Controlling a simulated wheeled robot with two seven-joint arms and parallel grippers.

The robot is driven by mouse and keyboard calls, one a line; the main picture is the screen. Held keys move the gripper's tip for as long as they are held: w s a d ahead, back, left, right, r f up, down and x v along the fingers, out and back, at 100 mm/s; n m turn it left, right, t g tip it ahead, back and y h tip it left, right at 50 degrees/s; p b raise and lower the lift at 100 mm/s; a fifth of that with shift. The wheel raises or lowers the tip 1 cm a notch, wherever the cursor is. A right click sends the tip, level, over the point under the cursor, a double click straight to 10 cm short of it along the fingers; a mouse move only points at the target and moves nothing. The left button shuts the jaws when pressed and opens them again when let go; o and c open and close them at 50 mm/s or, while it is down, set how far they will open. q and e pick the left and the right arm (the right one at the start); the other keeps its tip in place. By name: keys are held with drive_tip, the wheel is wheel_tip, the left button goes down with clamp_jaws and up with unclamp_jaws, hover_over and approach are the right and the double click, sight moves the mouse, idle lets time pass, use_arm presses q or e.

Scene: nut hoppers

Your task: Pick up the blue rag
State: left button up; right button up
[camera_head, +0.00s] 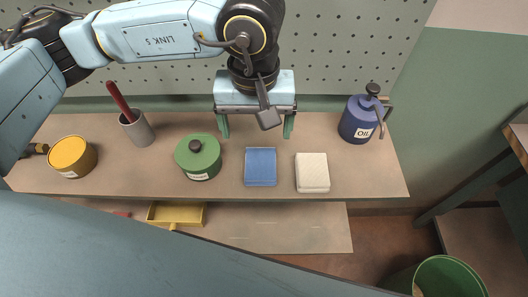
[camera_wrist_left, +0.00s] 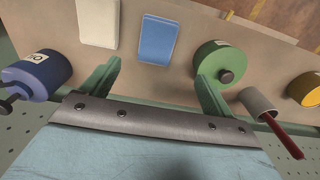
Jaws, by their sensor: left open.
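The blue rag (camera_head: 260,166) lies folded flat on the shelf, between a green round tin and a white folded cloth. It also shows in the left wrist view (camera_wrist_left: 158,40), ahead of the gripper and roughly between its fingers. My left gripper (camera_head: 256,131) is open and empty, above the back of the shelf behind the rag, fingers spread wide. Its two green fingers show in the left wrist view (camera_wrist_left: 156,78), apart from the rag. My right gripper is not in view.
Close to the rag stand the green tin (camera_head: 198,157) and the white cloth (camera_head: 312,172). A blue oil can (camera_head: 361,119) is at the right. A grey cup (camera_head: 138,130) with a red-handled tool and a yellow tin (camera_head: 73,156) are at the left. A pegboard (camera_head: 340,50) rises behind.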

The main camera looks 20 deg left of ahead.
use_arm(q)
hover_over(261, 162)
drive_tip(key=f, duration=0.4)
drive_tip(key=shift+s+a+f, duration=0.3)
drive_tip(key=shift+a+f, duration=0.05)
drive_tip(key=shift+f, duration=0.4)
drive_tip(key=shift+w+d+f, duration=0.1)
drive_tip(key=shift+f, duration=0.5)
drive_tip(key=f, duration=0.3)
drive_tip(key=shift+w+d+f+p, duration=0.2)
drive_tip(key=shift+f+p, duration=0.1)
drive_tip(key=shift+p, duration=0.1)
drive_tip(key=shift+f, duration=0.4)
drive_tip(key=c, duration=1.1)
drive_tip(key=shift+o, duration=0.2)
wheel_tip(261, 162, up, 10)
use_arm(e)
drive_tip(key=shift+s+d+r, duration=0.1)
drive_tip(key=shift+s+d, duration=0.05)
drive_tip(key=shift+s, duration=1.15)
